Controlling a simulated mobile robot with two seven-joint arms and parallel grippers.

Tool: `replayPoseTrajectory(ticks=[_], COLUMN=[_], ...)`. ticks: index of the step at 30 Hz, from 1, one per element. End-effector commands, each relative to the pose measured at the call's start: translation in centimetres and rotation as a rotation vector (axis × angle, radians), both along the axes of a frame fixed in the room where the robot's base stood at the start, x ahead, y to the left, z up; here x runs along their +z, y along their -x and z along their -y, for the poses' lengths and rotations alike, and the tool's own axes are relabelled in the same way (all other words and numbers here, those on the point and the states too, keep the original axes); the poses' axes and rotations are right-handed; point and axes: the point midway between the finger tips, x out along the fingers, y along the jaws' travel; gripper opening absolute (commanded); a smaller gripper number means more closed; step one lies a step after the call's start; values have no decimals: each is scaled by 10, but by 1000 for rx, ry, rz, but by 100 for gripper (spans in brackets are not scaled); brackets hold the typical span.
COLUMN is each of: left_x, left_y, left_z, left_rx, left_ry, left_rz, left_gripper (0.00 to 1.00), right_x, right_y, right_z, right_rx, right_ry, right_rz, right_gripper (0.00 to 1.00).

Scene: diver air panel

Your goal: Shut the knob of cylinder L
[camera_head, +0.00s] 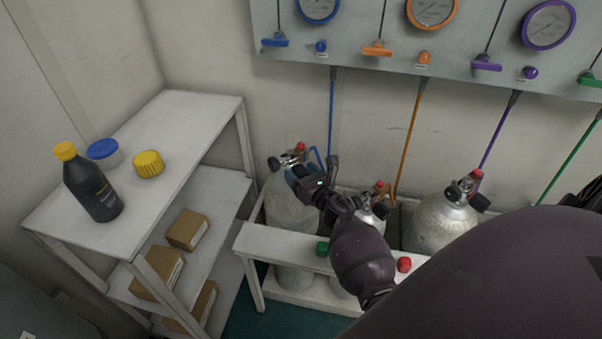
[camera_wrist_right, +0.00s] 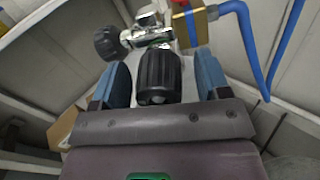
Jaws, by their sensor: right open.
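Several grey cylinders stand in a white rack. The leftmost cylinder (camera_head: 290,207), with a blue hose, is partly behind my right gripper (camera_head: 296,174). In the right wrist view a black ribbed knob (camera_wrist_right: 160,77) on its chrome valve lies between the two blue fingers of my right gripper (camera_wrist_right: 162,85). The fingers are open, with a gap on each side of the knob. A second black knob (camera_wrist_right: 108,42) sits on the far left of the valve. I cannot read any letter on the cylinders. My left gripper is not in view.
The rack's white front rail (camera_head: 275,243) carries a green button (camera_head: 322,248) and a red button (camera_head: 404,264). A shelf (camera_head: 185,115) with a black bottle (camera_head: 92,187) stands left. A gauge panel (camera_head: 350,35) hangs above.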

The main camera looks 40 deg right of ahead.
Motion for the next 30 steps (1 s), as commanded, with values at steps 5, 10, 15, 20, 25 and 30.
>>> replayPoseTrajectory(ticks=[5,10,15,20,25,30], left_x=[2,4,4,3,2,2], left_y=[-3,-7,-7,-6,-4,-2], left_z=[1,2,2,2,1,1], left_rx=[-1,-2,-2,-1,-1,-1], left_ry=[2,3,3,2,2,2], left_rz=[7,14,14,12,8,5], left_gripper=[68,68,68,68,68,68], right_x=[0,0,0,0,0,-1], right_y=[-2,-2,-1,-1,-1,-1], right_z=[0,0,0,0,0,0], right_rx=[0,0,0,0,0,2], right_ry=[0,0,0,-1,-15,-73], right_rz=[0,0,0,0,1,5], right_gripper=[69,63,37,20,20,20])
